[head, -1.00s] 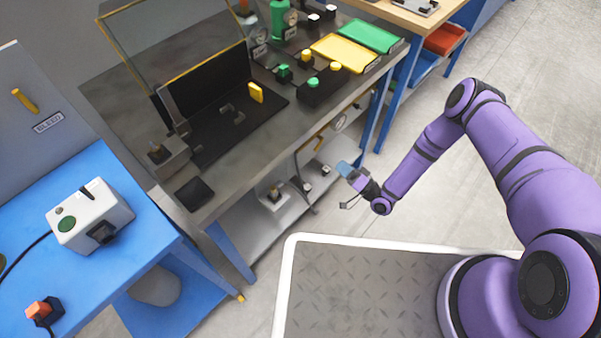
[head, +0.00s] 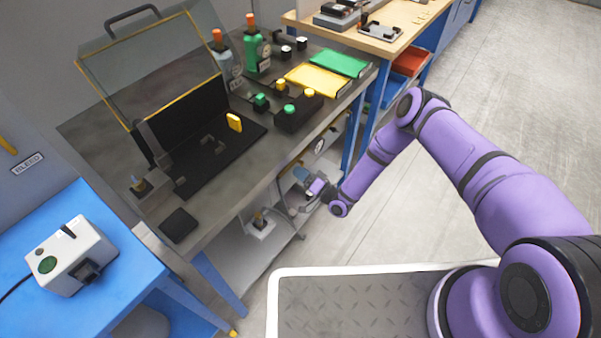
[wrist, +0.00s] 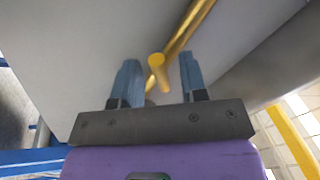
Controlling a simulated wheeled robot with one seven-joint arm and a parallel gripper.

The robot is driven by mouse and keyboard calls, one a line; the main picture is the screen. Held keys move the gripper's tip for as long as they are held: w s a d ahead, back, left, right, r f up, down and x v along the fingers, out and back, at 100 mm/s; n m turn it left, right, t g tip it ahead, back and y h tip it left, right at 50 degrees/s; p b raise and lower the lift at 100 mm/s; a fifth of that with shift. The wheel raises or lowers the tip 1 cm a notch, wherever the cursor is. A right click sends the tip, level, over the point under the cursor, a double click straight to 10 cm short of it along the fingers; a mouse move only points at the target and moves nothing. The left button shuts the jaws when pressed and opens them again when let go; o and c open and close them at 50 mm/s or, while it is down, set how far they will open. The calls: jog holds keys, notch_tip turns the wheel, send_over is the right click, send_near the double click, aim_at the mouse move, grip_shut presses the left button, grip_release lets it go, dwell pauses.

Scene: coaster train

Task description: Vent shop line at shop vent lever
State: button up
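A yellow lever-like rod (wrist: 158,68) with a round end shows between my fingertips in the wrist view, in front of a yellow pipe (wrist: 192,20). I see no label on it, so I cannot tell for sure that it is the shop vent lever. My gripper (wrist: 160,78) is open, with one blue fingertip on each side of the rod and a visible gap to both. In the head view my gripper (head: 303,178) is low at the front side of the grey bench, near the yellow pipe and a round gauge (head: 320,145). The rod is not clear there.
A blue table (head: 128,275) stands left, below a panel marked BLEED (head: 27,163). The floor at right is clear.

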jog(key=shift+w+a, duration=0.1)
grip_shut()
jog(key=shift+r+m, duration=0.1)
jog(key=shift+m, duration=0.2)
jog(key=shift+s+a+r+m+t+h, duration=0.1)
jog(key=shift+r+m+t+h, duration=0.25)
jog(key=shift+m, duration=1.1)
jog(key=shift+s+a+r+m+t+h, duration=0.1)
jog(key=shift+r+m+t+h, duration=0.25)
jog(key=shift+m, duration=1.15)
jog(key=shift+s+r+m+t+h, duration=0.15)
jog(key=shift+m+h, duration=0.35)
jog(key=shift+m, duration=0.95)
grip_release()
jog(key=shift+r, duration=0.1)
